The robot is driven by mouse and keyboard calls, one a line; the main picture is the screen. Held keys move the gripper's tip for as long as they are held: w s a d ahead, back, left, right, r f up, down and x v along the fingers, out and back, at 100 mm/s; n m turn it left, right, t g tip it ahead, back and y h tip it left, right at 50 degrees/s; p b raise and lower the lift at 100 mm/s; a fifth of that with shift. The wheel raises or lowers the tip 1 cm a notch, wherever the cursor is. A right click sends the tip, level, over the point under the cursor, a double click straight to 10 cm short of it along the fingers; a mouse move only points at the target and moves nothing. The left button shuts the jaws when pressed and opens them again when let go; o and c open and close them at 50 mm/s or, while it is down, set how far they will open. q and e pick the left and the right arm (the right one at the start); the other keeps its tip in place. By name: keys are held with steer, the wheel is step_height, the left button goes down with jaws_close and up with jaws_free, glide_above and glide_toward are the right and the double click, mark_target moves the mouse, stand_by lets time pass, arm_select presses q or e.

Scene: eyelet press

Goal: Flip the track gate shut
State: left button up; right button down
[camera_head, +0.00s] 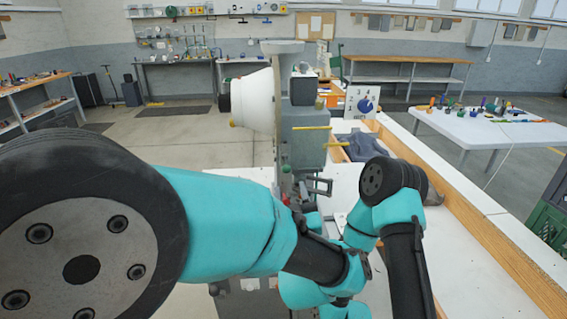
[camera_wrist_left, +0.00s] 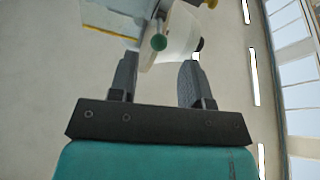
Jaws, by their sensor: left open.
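The press (camera_head: 300,130) stands ahead in the head view, with a white cone-shaped bowl (camera_head: 254,101) on its left side. A small green knob (camera_head: 286,168) sits low on the press. In the left wrist view the green knob (camera_wrist_left: 158,42) shows ahead of the fingers, in front of the white bowl (camera_wrist_left: 178,38). I cannot make out the track gate for certain. My left gripper (camera_head: 310,186) is open and empty, just right of the knob in the head view. In the left wrist view its fingers (camera_wrist_left: 158,72) point at the press, apart from the knob.
Yellow bars (camera_head: 312,128) stick out from the press. A dial sign (camera_head: 364,103) and dark cloth (camera_head: 362,147) are behind it on the white bench. A wooden rail (camera_head: 470,240) edges the bench at right. My arms cover much of the foreground.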

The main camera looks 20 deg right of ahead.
mark_target(286, 162)
arm_select(q)
steer(key=x, duration=0.8)
steer(key=shift+w+r, duration=0.1)
steer(key=shift+w, duration=0.15)
jaws_close()
steer(key=shift+f+t, duration=0.25)
steer(key=shift+t, duration=0.65)
jaws_free()
